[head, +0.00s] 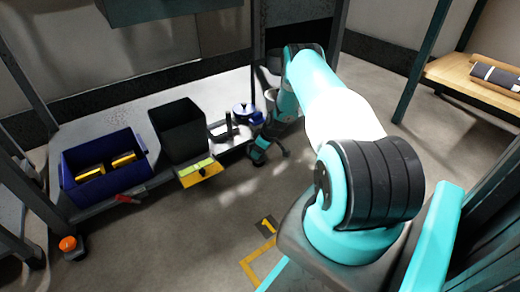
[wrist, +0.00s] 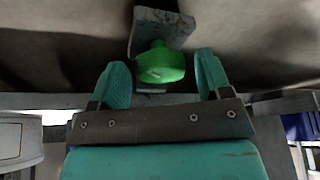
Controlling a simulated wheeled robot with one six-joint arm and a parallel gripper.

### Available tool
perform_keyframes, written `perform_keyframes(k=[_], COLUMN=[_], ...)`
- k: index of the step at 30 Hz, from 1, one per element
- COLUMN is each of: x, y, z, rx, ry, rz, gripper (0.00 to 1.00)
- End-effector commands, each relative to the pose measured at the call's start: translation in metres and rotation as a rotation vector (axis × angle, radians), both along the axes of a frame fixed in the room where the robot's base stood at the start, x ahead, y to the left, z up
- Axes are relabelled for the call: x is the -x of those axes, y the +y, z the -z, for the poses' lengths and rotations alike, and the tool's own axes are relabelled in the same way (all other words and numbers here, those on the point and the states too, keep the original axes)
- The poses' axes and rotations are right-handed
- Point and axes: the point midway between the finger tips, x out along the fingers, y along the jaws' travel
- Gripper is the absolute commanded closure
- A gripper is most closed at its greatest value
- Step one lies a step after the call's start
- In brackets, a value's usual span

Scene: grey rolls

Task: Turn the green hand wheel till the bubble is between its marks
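The green hand wheel (wrist: 162,64) sits under a grey bracket (wrist: 172,27) in the wrist view. My gripper (wrist: 161,72) is open, one finger to each side of the wheel, with a gap showing on both sides. How far the wheel reaches in between the fingers is hard to tell. In the head view my gripper (head: 268,152) is low by the right end of the grey bench, and I cannot make out the wheel there. A yellow-green strip (head: 197,167) on a yellow plate at the bench front may be the level; no bubble or marks are readable.
On the bench stand a blue bin (head: 70,190) with yellow blocks, a black open box (head: 180,128) and a blue lidded pot (head: 243,113). A wooden shelf (head: 470,78) with rolls is at the right. The floor before the bench is mostly clear.

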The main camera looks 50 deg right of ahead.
Motion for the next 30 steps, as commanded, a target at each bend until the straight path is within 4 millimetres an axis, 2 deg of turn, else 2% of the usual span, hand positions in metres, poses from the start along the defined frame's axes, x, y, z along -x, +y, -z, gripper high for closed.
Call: perform_keyframes(k=[8,13,24,30], x=[0.000,0.004,0.037,0.054], y=[0.000,-0.001,-0.010,-0.014], z=[-0.001,-0.016,-0.102,-0.140], rx=[0.000,-0.002,-0.001,0.000], ry=[-0.001,-0.001,-0.001,-0.001], rz=[0.000,0.001,0.003,0.002], gripper=[0.24,0.24,0.24,0.24])
